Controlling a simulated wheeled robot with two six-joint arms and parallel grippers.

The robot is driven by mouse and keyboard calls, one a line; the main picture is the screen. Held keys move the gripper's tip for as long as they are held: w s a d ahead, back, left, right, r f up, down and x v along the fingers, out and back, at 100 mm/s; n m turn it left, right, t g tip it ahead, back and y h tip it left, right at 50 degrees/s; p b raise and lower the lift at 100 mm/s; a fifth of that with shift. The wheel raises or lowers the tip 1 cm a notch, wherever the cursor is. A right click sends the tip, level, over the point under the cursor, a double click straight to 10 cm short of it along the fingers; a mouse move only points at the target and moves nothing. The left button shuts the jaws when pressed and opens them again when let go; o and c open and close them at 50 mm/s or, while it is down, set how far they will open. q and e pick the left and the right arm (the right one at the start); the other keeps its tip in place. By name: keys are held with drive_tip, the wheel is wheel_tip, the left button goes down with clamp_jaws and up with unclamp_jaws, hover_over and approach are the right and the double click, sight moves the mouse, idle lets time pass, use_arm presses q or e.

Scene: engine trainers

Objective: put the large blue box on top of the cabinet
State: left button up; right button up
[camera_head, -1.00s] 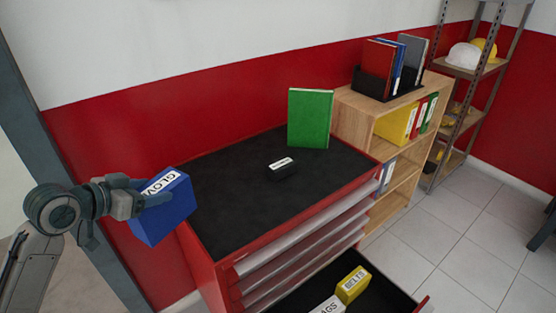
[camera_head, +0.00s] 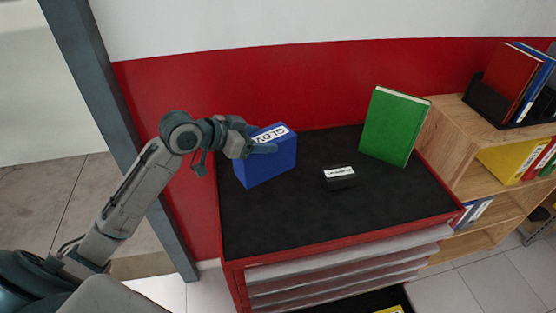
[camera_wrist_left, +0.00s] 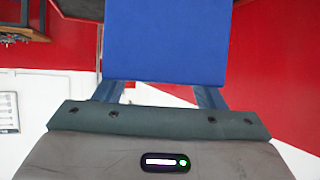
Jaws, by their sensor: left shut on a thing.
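The large blue box (camera_head: 266,162), with a white label reading "GLOV" in part, is held in my left gripper (camera_head: 262,143) at the left end of the red cabinet (camera_head: 350,235). The box is over or on the cabinet's black top; I cannot tell whether it touches. In the left wrist view the blue box (camera_wrist_left: 167,40) fills the space between the two fingers (camera_wrist_left: 160,92). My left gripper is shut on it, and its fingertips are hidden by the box. My right gripper is not in view.
A green book (camera_head: 394,127) stands upright at the back right of the top. A small black labelled box (camera_head: 339,178) lies near the middle. A wooden shelf (camera_head: 470,172) with binders stands to the right. A grey post (camera_head: 120,130) rises at left. The front of the top is clear.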

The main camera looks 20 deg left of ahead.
sight(262, 162)
use_arm(q)
drive_tip(key=f, duration=0.2)
drive_tip(key=f+p, duration=0.1)
drive_tip(key=f, duration=0.1)
drive_tip(key=shift+w+d, duration=0.35)
drive_tip(key=shift+w, duration=0.05)
drive_tip(key=f, duration=0.2)
drive_tip(key=f+p, duration=0.1)
drive_tip(key=shift+s+a+f, duration=0.15)
drive_tip(key=shift+s+f, duration=0.05)
drive_tip(key=shift+f, duration=0.2)
drive_tip(key=shift+w+f, duration=0.1)
drive_tip(key=shift+f, duration=0.15)
drive_tip(key=o, duration=1.5)
drive_tip(key=shift+o, duration=0.2)
